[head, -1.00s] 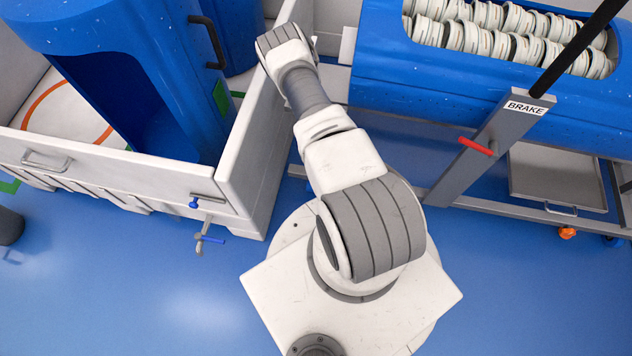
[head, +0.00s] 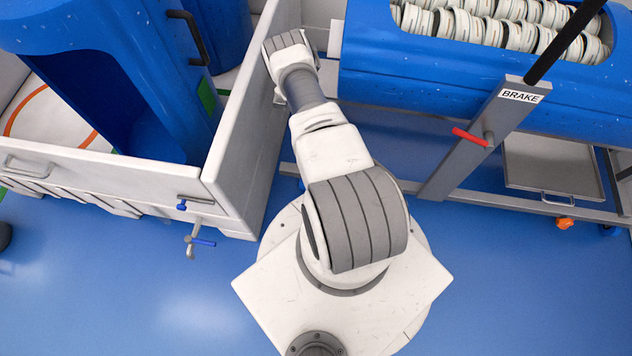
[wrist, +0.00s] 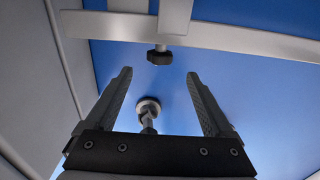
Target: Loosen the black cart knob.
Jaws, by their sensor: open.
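The black cart knob (wrist: 160,55) shows in the wrist view as a small dark faceted piece on a short stem below the grey frame bar (wrist: 220,36). My gripper (wrist: 159,82) is open and empty. Its two dark fingers point toward the knob, one on each side of it in the picture, and the knob appears beyond the fingertips. I see no contact. In the head view my arm reaches up between the white tub and the blue cart (head: 440,82); my fingers and the black knob are hidden there.
The white tub's wall (head: 243,120) is close left of my arm. The cart's grey post (head: 470,150) with a red handle (head: 470,137) stands to the right. A pale round piece (wrist: 148,106) shows between my fingers; I cannot tell what it is. Blue floor is clear in front.

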